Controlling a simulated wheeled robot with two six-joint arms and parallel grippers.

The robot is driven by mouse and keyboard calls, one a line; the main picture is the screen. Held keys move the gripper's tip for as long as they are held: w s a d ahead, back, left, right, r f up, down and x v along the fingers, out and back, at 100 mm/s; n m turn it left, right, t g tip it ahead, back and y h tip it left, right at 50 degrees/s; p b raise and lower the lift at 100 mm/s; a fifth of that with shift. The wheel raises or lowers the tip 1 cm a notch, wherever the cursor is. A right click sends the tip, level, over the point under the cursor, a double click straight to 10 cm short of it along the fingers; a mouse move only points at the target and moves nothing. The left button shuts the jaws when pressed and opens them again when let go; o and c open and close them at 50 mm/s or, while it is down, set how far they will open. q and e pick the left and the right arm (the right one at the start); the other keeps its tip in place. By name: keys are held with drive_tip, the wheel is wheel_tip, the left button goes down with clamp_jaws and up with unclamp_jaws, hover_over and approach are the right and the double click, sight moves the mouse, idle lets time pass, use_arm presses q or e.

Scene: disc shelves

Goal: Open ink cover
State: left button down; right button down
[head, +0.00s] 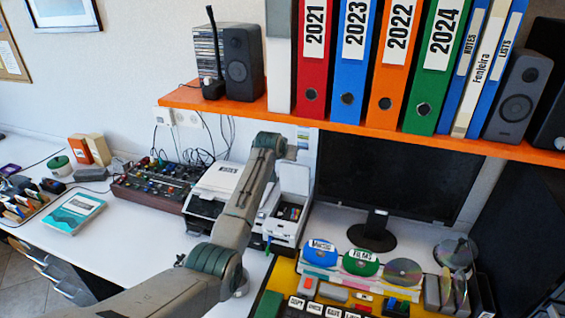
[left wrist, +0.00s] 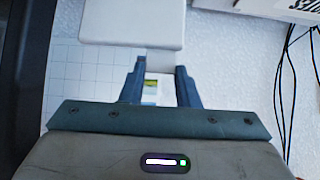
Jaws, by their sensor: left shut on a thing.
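The white printer (head: 217,181) stands on the desk behind my left arm. Its right section is open, and dark ink slots with coloured marks (head: 289,212) show inside. The white ink cover (head: 295,179) stands raised above that section. My left gripper is at the top of the cover in the head view, largely hidden behind my wrist. In the left wrist view, my left gripper (left wrist: 160,78) is shut on a narrow pale part of the white cover (left wrist: 130,18). My right gripper is in neither view.
An orange shelf (head: 440,145) with binders and speakers hangs above and to the right. A black monitor (head: 385,170) stands right of the printer. Discs and a labelled rack (head: 335,285) fill the front right. A mixer (head: 160,185) sits left of the printer.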

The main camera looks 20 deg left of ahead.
use_arm(q)
drive_tip(key=shift+w+r, duration=0.4)
drive_tip(key=shift+w, duration=0.45)
drive_tip(key=c, duration=1.1)
unclamp_jaws()
drive_tip(key=shift+s, duration=0.15)
drive_tip(key=shift+f, duration=0.15)
drive_tip(key=shift+s+r, duration=0.25)
drive_tip(key=shift+s, duration=0.15)
drive_tip(key=b+v, duration=0.3)
drive_tip(key=v, duration=0.7)
